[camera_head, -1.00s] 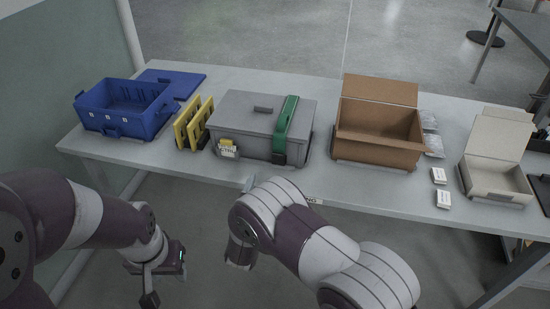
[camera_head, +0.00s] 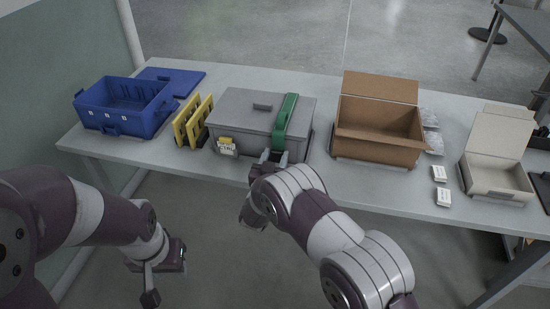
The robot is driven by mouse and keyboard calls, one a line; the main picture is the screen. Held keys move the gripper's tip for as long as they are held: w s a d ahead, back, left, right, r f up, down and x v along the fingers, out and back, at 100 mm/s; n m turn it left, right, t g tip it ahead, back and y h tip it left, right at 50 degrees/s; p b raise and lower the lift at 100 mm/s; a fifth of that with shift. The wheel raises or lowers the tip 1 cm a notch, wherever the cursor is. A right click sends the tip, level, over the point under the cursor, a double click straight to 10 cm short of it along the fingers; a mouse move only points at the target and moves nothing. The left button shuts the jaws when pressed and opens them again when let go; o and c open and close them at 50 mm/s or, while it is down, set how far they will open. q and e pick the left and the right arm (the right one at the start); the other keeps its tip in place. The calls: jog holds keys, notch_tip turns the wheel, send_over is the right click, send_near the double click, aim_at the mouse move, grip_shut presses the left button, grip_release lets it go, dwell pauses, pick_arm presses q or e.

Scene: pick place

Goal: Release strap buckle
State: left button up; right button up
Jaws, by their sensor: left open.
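A grey case (camera_head: 245,118) with a grey lid stands at the middle of the table. A green strap (camera_head: 286,115) runs over the lid near its right end and down the front. Its buckle, at the strap's lower front, is mostly hidden by my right gripper. My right gripper (camera_head: 272,158) is at the front of the case, at the strap's lower end. Its fingertips are small here, and I cannot tell whether they touch the buckle or how far apart they are. My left gripper (camera_head: 166,272) is open and empty, low in front of the table.
A blue crate (camera_head: 112,117) and yellow brackets (camera_head: 189,124) stand left of the case. An open cardboard box (camera_head: 376,148), small white boxes (camera_head: 440,200) and an open beige carton (camera_head: 494,183) are to the right. The table's front edge is clear.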

aim_at(277, 154)
jog(key=shift+f, duration=0.2)
jog(key=t+b, duration=0.1)
jog(key=b, duration=0.2)
jog(key=s+f+t+h+b, duration=0.1)
jog(key=t+b, duration=0.1)
jog(key=b, duration=0.2)
jog(key=f+t+b, duration=0.1)
jog(key=b, duration=0.3)
jog(key=shift+s+a+f, duration=0.2)
jog(key=shift+s+f, duration=0.05)
jog(key=shift+r+t+h+b, duration=0.1)
jog(key=shift+t+h+b, duration=0.25)
jog(key=shift+b, duration=0.2)
jog(key=shift+s+r+t, duration=0.1)
jog(key=shift+r+t, duration=0.15)
jog(key=shift+t, duration=0.1)
jog(key=o, duration=1.1)
jog(key=shift+a, duration=0.1)
